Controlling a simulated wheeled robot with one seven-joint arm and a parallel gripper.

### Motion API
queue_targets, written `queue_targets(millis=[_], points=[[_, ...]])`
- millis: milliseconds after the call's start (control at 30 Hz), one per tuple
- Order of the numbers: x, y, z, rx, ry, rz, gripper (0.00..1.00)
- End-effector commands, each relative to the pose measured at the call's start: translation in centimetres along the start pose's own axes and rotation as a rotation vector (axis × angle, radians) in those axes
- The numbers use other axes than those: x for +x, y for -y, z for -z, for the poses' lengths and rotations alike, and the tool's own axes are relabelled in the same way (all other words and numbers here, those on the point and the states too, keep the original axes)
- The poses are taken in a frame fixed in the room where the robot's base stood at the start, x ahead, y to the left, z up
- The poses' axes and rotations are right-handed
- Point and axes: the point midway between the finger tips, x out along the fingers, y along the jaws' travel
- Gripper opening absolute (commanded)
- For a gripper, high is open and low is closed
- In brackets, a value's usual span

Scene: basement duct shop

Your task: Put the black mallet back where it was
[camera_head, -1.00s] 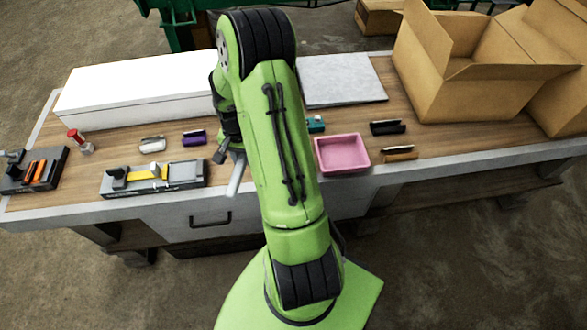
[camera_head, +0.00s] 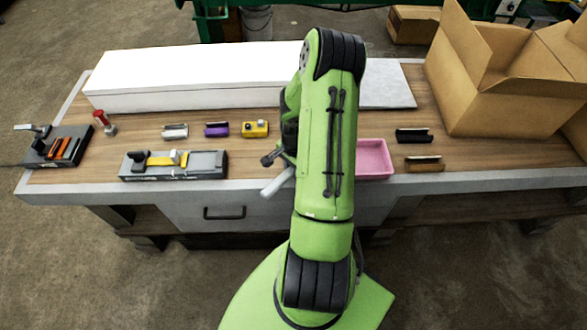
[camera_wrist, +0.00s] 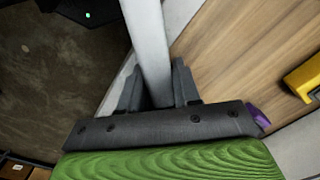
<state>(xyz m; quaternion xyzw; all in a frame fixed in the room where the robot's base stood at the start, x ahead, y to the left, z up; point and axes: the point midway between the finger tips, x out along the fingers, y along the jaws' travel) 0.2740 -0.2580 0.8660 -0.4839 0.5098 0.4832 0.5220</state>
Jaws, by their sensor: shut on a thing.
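My gripper (camera_head: 280,170) is shut on a pale grey bar (camera_head: 277,182), which looks like the mallet's handle. The bar juts past the bench's front edge in the head view. In the wrist view the grey handle (camera_wrist: 150,45) runs up between my two dark fingers (camera_wrist: 155,90). I cannot make out a black mallet head; it is hidden or merges with the dark gripper. A grey tool holder (camera_head: 195,166) with a yellow part lies left of my gripper. A black holder (camera_head: 50,158) with orange parts is at the far left.
A long white box (camera_head: 200,80) lines the bench's back. A yellow block (camera_head: 255,128), purple piece (camera_head: 216,129) and white piece (camera_head: 175,131) lie left of my arm. A pink tray (camera_head: 376,172) is right, partly behind my arm. An open carton (camera_head: 490,100) fills the right end.

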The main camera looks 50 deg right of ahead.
Motion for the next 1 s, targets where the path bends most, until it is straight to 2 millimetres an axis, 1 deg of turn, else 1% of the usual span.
queue_targets(millis=[167, 200, 333, 567, 667, 767, 900, 1000], points=[[0.4, 0.0, 0.0, 0.0, 0.0, 0.0, 0.0], [0.3, 0.0, 0.0, 0.0, 0.001, -0.001, 0.38], [0.3, 0.0, 0.0, 0.0, 0.001, -0.001, 0.58], [0.2, 0.0, 0.0, 0.0, 0.001, -0.001, 0.58], [-0.2, 0.0, 0.0, 0.0, 0.001, -0.001, 0.58], [-2.1, 0.1, 0.1, -0.001, -0.004, 0.002, 0.58], [-6.1, 0.1, 0.1, 0.0, -0.005, 0.003, 0.58], [-8.7, 0.0, 0.1, 0.0, -0.005, 0.002, 0.58]])
